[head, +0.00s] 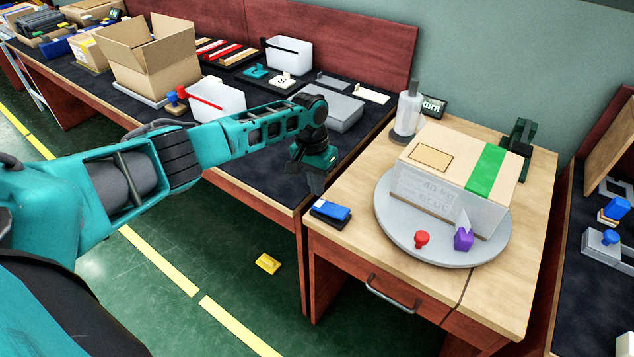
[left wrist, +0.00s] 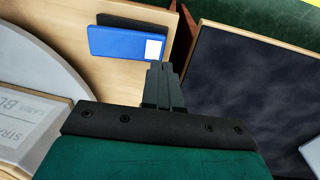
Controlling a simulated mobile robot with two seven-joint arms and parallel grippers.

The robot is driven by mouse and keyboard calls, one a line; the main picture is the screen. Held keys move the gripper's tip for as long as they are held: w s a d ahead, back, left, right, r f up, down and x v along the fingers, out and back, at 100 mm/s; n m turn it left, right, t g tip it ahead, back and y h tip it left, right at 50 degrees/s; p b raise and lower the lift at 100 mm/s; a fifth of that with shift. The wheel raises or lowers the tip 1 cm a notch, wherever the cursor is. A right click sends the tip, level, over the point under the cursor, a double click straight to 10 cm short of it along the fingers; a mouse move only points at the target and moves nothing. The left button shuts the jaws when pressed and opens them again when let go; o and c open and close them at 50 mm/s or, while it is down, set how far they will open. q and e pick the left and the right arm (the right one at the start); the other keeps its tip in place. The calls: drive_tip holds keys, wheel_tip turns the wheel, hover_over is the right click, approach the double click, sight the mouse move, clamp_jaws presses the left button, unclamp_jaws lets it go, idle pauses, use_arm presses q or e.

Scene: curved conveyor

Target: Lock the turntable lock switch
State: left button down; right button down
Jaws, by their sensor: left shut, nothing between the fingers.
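The grey round turntable (head: 388,222) stands on the wooden table and carries a cardboard box (head: 450,170) with a green stripe. A red knob (head: 421,239) and a purple piece (head: 463,239) are at its front edge. A blue block on a black base (head: 331,211) lies at the table's front left corner; it also shows in the left wrist view (left wrist: 125,43). I cannot tell which of these small parts is the lock switch. My left gripper (head: 316,188) is shut and empty, pointing down near the table's left edge, just behind the blue block and apart from it.
A dark-topped bench (head: 265,171) with a grey tray (head: 335,112) adjoins the table on the left. A white bottle (head: 408,108), a dark sign (head: 433,106) and a green bracket (head: 520,135) stand behind the turntable. A yellow piece (head: 268,263) lies on the floor.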

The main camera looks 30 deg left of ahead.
use_arm(q)
drive_tip(key=shift+r, duration=0.2)
use_arm(e)
drive_tip(key=shift+r, duration=0.2)
use_arm(q)
drive_tip(key=shift+r+p, duration=0.35)
wheel_tip(320, 180, up, 13)
drive_tip(key=a, duration=0.3)
drive_tip(key=shift+w+p, duration=0.15)
drive_tip(key=shift+p, duration=0.15)
use_arm(e)
drive_tip(key=shift+s+a+r, duration=0.15)
drive_tip(key=shift+s+r, duration=0.3)
drive_tip(key=shift+s, duration=0.05)
use_arm(q)
drive_tip(key=shift+f, duration=0.1)
use_arm(e)
drive_tip(key=shift+w+r, duration=0.1)
drive_tip(key=shift+w, duration=0.05)
